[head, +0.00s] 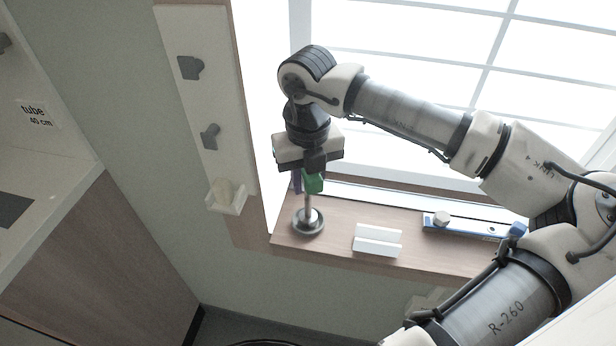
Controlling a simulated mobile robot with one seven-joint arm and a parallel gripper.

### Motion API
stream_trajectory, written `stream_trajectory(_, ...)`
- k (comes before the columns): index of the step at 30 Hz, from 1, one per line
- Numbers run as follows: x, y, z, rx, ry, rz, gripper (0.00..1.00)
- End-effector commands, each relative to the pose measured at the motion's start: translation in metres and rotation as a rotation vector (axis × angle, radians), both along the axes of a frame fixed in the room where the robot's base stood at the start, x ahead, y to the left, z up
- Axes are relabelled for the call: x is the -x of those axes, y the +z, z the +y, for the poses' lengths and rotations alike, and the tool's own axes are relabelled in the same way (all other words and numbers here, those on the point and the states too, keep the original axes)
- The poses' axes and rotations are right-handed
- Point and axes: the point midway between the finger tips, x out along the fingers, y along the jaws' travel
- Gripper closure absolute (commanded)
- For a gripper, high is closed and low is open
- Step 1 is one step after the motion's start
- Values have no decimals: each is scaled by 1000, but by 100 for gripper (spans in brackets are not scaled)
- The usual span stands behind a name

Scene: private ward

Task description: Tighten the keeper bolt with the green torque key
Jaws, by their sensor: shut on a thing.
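My gripper (311,172) points down over the left end of the window sill and is shut on the green torque key (315,184). Only part of the key's green handle shows below the jaws. A metal post (308,207) rises below it from a round grey-green base (308,224) on the sill; I cannot tell whether the post belongs to the key or to a stand. A small purple piece (297,181) shows just left of the green. A grey bolt-like head (441,218), possibly the keeper bolt, sits on the blue bar (470,228) farther right.
A white grooved block (378,240) lies on the wooden sill (340,232) between the base and the bar. A pale panel with grey hooks (208,110) hangs at left. A shelf labelled "tube" (50,150) is far left. The window is behind my arm.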

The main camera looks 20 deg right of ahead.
Motion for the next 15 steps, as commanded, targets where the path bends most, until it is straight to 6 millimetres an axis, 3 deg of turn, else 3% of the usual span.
stream_trajectory(8,0,-8,0,0,0,0,100)
stream_trajectory(9,0,-5,0,0,0,-1,68)
stream_trajectory(13,0,-5,0,0,0,0,51)
stream_trajectory(15,0,-5,0,0,0,0,48)
